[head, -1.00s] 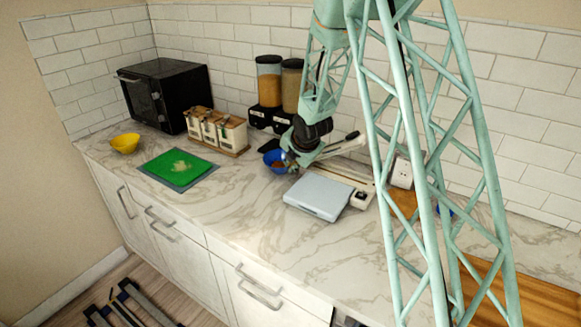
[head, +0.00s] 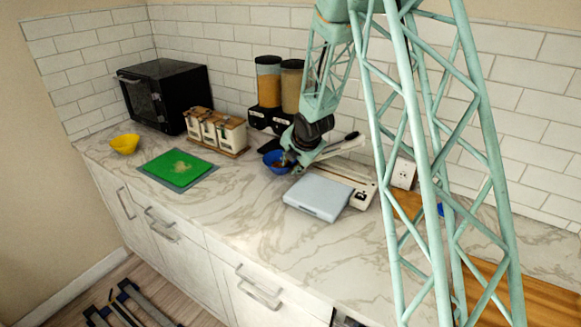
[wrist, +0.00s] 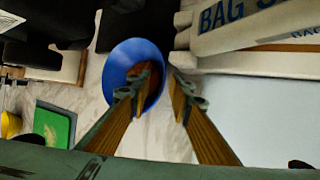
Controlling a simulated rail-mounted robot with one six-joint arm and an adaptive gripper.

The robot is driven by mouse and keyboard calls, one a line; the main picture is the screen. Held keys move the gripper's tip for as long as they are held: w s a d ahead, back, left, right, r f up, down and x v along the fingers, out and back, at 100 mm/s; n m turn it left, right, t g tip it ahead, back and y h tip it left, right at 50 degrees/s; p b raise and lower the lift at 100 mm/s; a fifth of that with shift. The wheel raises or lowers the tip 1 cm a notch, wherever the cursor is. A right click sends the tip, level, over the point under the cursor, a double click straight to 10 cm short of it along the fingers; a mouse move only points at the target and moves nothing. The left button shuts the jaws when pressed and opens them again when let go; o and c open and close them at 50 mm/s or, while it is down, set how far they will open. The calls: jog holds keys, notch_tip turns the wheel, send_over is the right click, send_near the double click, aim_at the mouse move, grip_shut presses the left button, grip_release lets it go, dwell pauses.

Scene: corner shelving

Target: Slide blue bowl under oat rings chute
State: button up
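The blue bowl (head: 273,158) sits on the marble counter in front of two cereal dispensers. The left dispenser (head: 268,82) holds orange-yellow contents and the right dispenser (head: 291,86) holds tan contents. I cannot read which holds oat rings. My gripper (head: 289,162) is low at the bowl's right side. In the wrist view the bowl (wrist: 120,62) is seen from above. My gripper (wrist: 158,92) has its fingers apart there, the left finger over the bowl's inside and the right finger outside it, with the rim between. Contact with the rim is unclear. The chute outlets are hidden.
A bag sealer (head: 343,174) and a pale blue flat device (head: 316,197) stand close right of the bowl. A rack of jars (head: 216,131), a green board (head: 180,168), a yellow bowl (head: 125,144) and a black microwave (head: 165,95) are left. The counter's front is clear.

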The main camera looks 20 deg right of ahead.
jog(key=v, duration=1)
jog(key=shift+r, duration=0.2)
jog(key=shift+s, duration=0.1)
dwell(0.6)
jog(key=s+r+m+g+h, duration=0.1)
jog(key=s+r+m, duration=0.7)
jog(key=s, duration=0.4)
jog(key=s+r+m+g+h, duration=0.1)
jog(key=s+r+m, duration=0.4)
jog(key=s+r, duration=0.65)
jog(key=s+a+r+m, duration=0.1)
jog(key=s+m, duration=0.3)
jog(key=s, duration=0.6)
jog(key=s+a+r+m+g+y, duration=0.1)
jog(key=s+a+m, duration=0.3)
jog(key=s, duration=0.7)
jog(key=s+a+m+y, duration=0.1)
jog(key=s+a+m, duration=0.2)
jog(key=s, duration=0.8)
jog(key=shift+r+m, duration=0.4)
